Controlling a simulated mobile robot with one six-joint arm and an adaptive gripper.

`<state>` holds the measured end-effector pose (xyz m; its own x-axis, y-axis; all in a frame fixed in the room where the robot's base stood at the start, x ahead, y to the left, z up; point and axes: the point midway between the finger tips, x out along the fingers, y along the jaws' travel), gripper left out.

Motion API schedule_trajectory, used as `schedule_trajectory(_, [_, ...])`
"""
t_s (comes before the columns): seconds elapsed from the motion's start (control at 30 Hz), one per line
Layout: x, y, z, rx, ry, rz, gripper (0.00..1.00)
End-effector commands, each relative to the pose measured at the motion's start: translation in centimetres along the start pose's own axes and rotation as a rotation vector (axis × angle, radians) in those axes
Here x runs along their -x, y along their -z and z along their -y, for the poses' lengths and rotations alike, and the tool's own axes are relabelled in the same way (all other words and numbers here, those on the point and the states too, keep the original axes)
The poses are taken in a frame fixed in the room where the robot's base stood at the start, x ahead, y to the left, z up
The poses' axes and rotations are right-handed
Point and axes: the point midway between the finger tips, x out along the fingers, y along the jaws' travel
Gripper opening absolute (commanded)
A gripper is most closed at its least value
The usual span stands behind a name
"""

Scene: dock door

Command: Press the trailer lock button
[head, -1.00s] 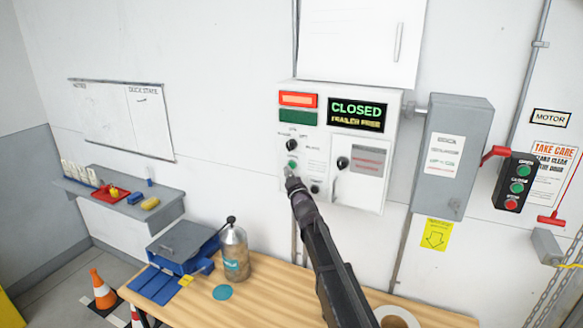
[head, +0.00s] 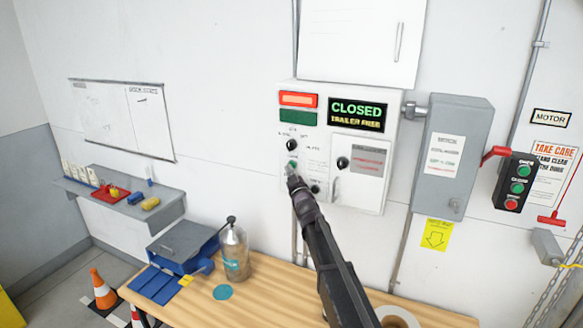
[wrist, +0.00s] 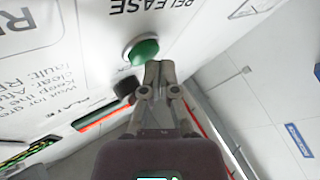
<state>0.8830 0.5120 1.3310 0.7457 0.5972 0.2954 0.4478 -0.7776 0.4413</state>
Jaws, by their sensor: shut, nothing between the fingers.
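The dock control box (head: 386,197) hangs on the wall, with a display reading CLOSED and TRAILER FREE. On its left side a green button (head: 292,164) sits below a black knob (head: 291,145). The wrist view shows the green button (wrist: 140,50) large and the black knob (wrist: 125,88) beside it. A partly hidden label between them ends in what looks like CK; RELEASE is printed on the green button's other side. My gripper (head: 292,179) is shut and empty. Its fingertips (wrist: 160,70) are close beside the green button; I cannot tell whether they touch it.
A grey switch box (head: 455,155) with a red handle and a door-button station (head: 515,183) are to the right.

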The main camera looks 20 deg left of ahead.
Motion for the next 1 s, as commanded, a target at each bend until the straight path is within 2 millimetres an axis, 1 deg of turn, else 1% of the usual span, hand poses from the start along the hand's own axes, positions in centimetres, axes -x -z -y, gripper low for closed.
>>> schedule_trajectory(1.0, [-0.62, -0.44, -0.43, 0.001, 0.0, 0.0, 0.0])
